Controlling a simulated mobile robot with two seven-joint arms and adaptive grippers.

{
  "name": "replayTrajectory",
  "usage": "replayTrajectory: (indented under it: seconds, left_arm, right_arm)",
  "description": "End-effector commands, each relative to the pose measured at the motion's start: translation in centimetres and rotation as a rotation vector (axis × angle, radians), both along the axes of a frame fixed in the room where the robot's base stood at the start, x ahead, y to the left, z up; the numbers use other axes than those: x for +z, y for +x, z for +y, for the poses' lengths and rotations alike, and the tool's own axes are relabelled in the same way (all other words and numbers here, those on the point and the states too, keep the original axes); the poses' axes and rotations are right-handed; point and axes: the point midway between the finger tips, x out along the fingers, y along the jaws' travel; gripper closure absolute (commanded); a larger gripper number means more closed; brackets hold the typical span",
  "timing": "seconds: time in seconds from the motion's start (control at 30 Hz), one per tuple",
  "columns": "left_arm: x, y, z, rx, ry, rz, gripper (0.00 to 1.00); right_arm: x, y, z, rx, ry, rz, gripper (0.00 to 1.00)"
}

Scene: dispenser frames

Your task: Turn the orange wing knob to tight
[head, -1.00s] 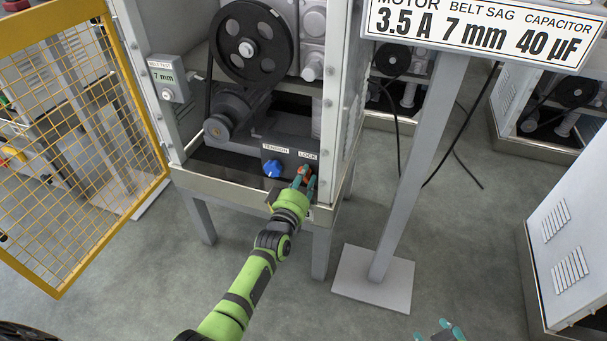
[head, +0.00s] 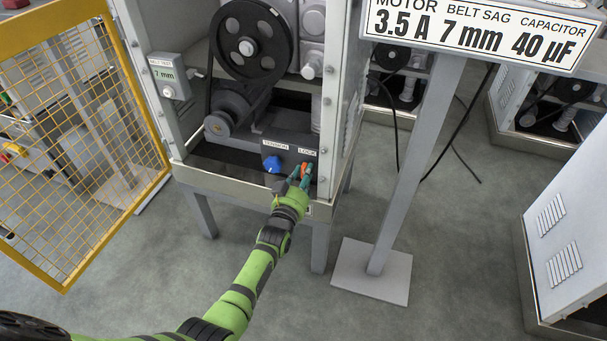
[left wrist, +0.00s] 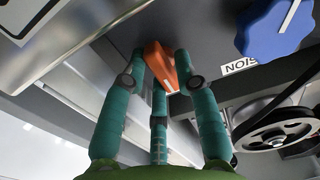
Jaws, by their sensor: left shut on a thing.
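The orange wing knob (left wrist: 160,66) sits on the grey panel under the LOCK label (head: 307,154). In the left wrist view it is between the teal fingers of my left gripper (left wrist: 160,85), which is shut on it. In the head view my left gripper (head: 300,174) reaches the knob from the front, and the fingers hide part of the orange knob (head: 304,174). A white line shows on the knob's wing. Its tight mark cannot be read. My right gripper is not in the head view.
A blue knob (head: 272,164) under the TENSION label is close to the left. The machine's side post (head: 330,110) is close to the right. A belt gauge (head: 168,76) reads 7 mm. A yellow mesh door (head: 85,140) stands open, and a sign post (head: 415,170) stands to the right.

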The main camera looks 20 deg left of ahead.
Motion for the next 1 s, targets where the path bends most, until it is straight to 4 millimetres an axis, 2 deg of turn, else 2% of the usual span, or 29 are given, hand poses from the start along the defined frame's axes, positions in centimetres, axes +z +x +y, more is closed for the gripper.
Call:
replayTrajectory:
  seconds: [0.03,0.4,0.43,0.47,0.83,1.0]
  left_arm:
    - [0.3,0.1,-0.5,-0.007,0.005,-0.006,1.00]
    - [0.3,0.1,-0.6,-0.008,0.010,-0.006,1.00]
    - [0.2,0.1,-0.6,-0.008,0.010,-0.005,0.62]
    - [0.2,0.1,-0.6,-0.008,0.009,-0.005,0.52]
    - [0.0,-0.1,-0.2,-0.003,0.007,-0.001,0.52]
    - [-0.1,-1.7,-0.1,-0.003,0.007,0.000,0.52]
  right_arm:
    - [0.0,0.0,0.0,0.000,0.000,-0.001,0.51]
    - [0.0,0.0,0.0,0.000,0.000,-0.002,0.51]
    - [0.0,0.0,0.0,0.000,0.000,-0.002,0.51]
    - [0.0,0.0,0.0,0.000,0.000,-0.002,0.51]
    - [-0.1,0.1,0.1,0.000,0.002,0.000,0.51]
    - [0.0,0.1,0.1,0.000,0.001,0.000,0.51]
